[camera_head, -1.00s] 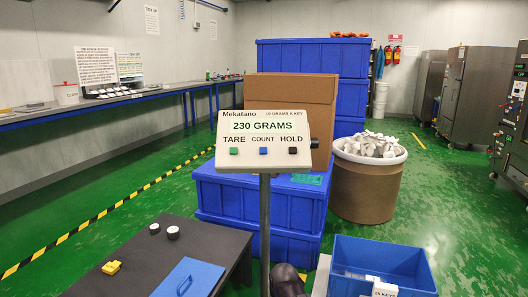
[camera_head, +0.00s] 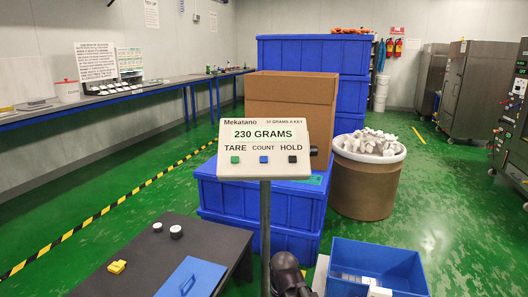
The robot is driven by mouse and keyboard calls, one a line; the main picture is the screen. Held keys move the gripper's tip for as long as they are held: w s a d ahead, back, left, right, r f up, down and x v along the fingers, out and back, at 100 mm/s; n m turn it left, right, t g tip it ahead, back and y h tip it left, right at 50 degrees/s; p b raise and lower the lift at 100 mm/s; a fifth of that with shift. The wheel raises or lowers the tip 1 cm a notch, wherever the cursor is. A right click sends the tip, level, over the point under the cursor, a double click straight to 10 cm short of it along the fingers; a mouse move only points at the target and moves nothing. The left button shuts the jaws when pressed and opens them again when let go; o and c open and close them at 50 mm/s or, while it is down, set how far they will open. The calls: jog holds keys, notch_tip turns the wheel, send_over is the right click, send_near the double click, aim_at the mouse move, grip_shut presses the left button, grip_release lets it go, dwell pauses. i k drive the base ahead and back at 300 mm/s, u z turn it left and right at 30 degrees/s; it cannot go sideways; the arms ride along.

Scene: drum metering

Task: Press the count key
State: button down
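The count key is the blue square button (camera_head: 264,160) on a white sloped panel (camera_head: 240,171), under the word COUNT. A green key (camera_head: 235,160) under TARE is to its left, and a black key (camera_head: 292,159) under HOLD is to its right. The display (camera_head: 262,134) reads 230 GRAMS. The panel stands on a grey post (camera_head: 265,225). A dark rounded shape, which looks like my gripper or wrist (camera_head: 287,272), shows at the bottom, right of the post and well below the panel. Its fingers cannot be made out. Nothing touches the keys.
A dark table (camera_head: 150,250) with a yellow block and a blue plate is at lower left. A blue bin (camera_head: 378,260) is at lower right. Blue crates (camera_head: 225,195) and a cardboard box (camera_head: 290,92) stand behind the panel, beside a brown drum (camera_head: 362,190) of pale pieces.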

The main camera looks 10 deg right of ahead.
aim_at(263, 160)
jog(key=u, duration=0.55)
jog(key=k, duration=1.05)
jog(key=z, duration=0.35)
